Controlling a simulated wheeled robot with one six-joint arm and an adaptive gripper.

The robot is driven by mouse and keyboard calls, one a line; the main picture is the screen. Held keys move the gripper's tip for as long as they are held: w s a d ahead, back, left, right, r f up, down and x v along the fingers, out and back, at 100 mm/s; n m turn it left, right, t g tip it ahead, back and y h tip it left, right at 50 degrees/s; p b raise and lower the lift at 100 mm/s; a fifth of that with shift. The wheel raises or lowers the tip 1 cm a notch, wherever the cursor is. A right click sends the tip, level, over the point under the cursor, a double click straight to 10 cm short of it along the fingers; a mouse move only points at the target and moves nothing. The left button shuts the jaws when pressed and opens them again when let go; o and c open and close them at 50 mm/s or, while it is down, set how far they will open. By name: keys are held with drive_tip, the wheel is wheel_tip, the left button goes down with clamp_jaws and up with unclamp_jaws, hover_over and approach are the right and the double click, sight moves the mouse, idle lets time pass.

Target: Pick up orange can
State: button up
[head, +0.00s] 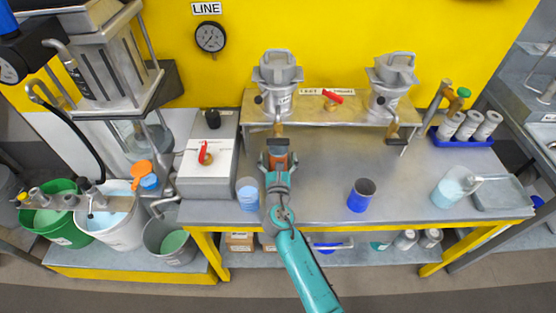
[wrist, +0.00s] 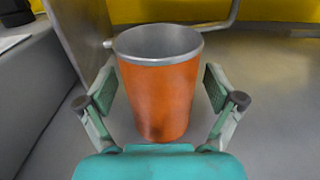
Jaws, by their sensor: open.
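The orange can (wrist: 158,98) stands upright on the metal table in the wrist view, its open grey rim at the top. My gripper (wrist: 160,95) is open, with one finger on the left and one on the right of the can. A gap shows between each finger and the can's side. In the head view my gripper (head: 279,162) is over the table, and only a small part of the orange can (head: 280,163) shows between its fingers. The rest of the can is hidden by my gripper and arm.
A grey box (head: 208,165) with a red valve is further left. A raised stand (head: 325,110) with two hoppers is behind. The table between blue can and pitcher (head: 452,188) is clear.

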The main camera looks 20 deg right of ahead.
drive_tip(key=shift+c, duration=0.2)
drive_tip(key=c, duration=1.4)
drive_tip(key=shift+r, duration=0.25)
